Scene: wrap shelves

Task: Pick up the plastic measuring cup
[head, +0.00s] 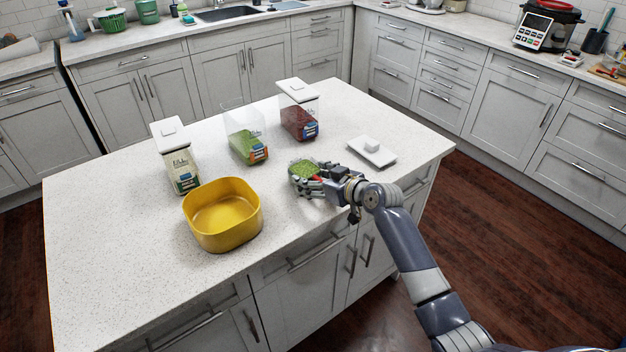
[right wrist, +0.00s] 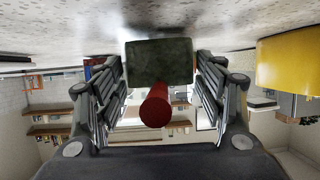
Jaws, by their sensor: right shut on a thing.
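The measuring cup (head: 304,169) shows green contents at its top and sits at or just above the island counter; I cannot tell if it touches. In the right wrist view the cup (right wrist: 160,60) is a dark block with a red handle (right wrist: 155,104) pointing toward the camera. My right gripper (head: 318,183) is shut on the measuring cup, with its fingers (right wrist: 160,88) on both sides of the handle in the wrist view. The fingers hide part of the cup in the head view. My left gripper is not in view.
A yellow bowl (head: 222,214) stands left of the gripper. An open container of green contents (head: 248,146) stands behind it. Lidded containers hold dark red (head: 299,121) and pale contents (head: 181,168). A loose white lid (head: 372,152) lies right. The counter's left front (head: 110,260) is clear.

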